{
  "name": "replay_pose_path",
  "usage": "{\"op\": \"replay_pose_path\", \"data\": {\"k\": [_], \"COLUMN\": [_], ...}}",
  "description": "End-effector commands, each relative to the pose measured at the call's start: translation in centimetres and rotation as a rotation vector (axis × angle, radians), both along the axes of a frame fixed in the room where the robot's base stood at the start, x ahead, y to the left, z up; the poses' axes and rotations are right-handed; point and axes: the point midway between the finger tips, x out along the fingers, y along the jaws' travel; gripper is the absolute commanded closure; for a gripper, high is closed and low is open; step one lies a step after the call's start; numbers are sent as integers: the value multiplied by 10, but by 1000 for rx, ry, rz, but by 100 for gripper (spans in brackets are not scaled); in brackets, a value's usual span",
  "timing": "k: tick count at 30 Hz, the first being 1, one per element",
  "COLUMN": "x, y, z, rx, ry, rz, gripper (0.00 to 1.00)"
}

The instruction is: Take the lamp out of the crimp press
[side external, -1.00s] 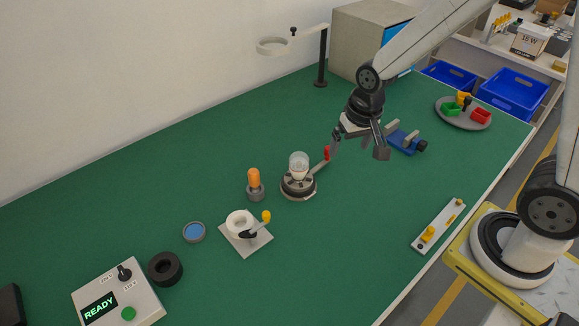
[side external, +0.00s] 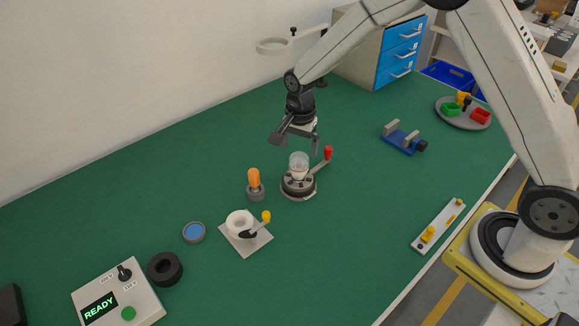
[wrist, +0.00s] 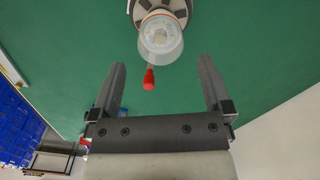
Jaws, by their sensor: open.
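The lamp (side external: 299,165), a clear glass bulb with a whitish lower part, stands upright in the crimp press (side external: 298,188). The press is a round grey and black base with a lever ending in a red knob (side external: 328,153). In the wrist view the lamp (wrist: 161,38) is at the top centre, beyond my fingertips, with the red knob (wrist: 149,79) below it. My gripper (side external: 295,143) is open and empty, above and just behind the lamp in the side view. It also shows in the wrist view (wrist: 161,75), with its fingers spread and the lamp not between them.
An orange bulb in a grey holder (side external: 254,184) stands left of the press. A white ring fixture (side external: 240,225) with a yellow-knobbed lever is nearer the front. A blue fixture (side external: 403,138) lies to the right. An overhead ring on a post (side external: 274,46) stands behind.

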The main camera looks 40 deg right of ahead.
Motion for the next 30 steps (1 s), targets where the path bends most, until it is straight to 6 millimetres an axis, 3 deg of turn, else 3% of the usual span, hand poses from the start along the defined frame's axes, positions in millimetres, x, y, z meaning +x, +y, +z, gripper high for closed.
{"op": "replay_pose_path", "data": {"k": [10,22,30], "x": [0,0,0], "y": [0,0,1], "z": [-22,-33,-61], "rx": [0,0,0], "ry": [0,0,1], "rz": [2,2,3], "gripper": [0,0,0]}}
